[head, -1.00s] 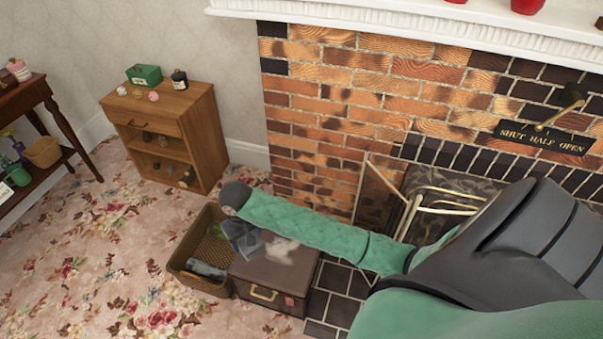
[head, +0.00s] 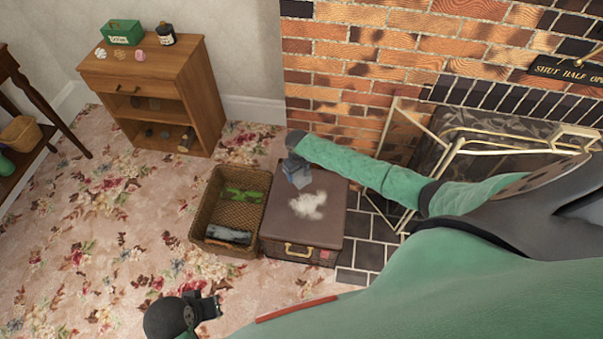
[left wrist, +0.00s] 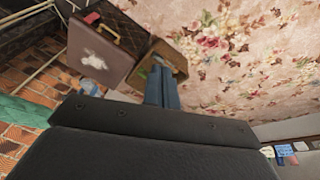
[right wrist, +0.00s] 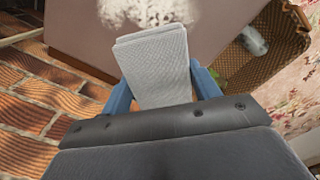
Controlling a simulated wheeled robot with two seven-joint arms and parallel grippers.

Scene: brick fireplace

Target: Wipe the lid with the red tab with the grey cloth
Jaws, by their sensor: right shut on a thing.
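The brown case (head: 277,228) has a flat lid with a white dusty patch (head: 308,205) on it. A small red tab (head: 325,254) shows at its front right, beside the handle. My right gripper (head: 296,165) is shut on the folded grey cloth (right wrist: 155,65) above the back left of the lid, behind the patch. In the right wrist view the patch (right wrist: 85,10) lies beyond the cloth. I cannot tell whether the cloth touches the lid. My left gripper (head: 212,307) is low at the front left, away from the case; its fingers (left wrist: 161,85) are together and empty.
A wicker basket (head: 205,215) with green and grey things in it stands directly left of the case. The brick fireplace and its brass-framed screen (head: 435,150) are at the right. A wooden cabinet (head: 190,85) stands behind. The flowered carpet at left is clear.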

